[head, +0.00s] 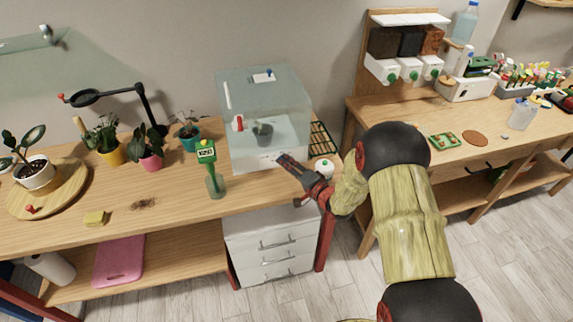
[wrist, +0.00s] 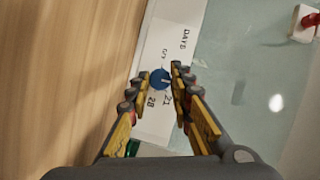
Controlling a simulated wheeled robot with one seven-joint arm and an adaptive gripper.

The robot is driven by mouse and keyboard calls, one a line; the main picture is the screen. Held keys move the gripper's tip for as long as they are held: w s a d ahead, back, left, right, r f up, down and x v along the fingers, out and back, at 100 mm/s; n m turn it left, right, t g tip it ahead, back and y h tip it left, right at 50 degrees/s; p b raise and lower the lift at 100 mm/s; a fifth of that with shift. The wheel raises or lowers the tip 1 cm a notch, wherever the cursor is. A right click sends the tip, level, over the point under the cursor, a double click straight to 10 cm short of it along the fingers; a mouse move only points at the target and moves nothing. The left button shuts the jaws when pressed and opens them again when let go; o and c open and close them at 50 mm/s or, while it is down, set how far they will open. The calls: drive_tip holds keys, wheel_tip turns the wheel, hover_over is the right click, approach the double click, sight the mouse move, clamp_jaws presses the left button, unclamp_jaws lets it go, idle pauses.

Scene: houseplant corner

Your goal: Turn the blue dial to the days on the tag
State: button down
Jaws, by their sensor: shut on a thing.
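The blue dial (wrist: 160,79) is on the white front strip (wrist: 150,108) of the clear box. In the wrist view the strip reads "DAYS", with 21 and 28 beside the dial. A pale mark shows on the dial's face, but the exact setting is too small to tell. My gripper (wrist: 158,82) is shut on the dial, one finger on each side. In the head view my gripper (head: 283,160) is at the front of the clear box (head: 265,105) and hides the dial.
A round white thing with a green top (head: 323,168) and a dark wire rack (head: 320,140) are close on the right. Potted plants (head: 150,160) stand further left.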

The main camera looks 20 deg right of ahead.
idle(0.3)
drive_tip(key=c, duration=1.6)
unclamp_jaws()
drive_tip(key=v, duration=1.2)
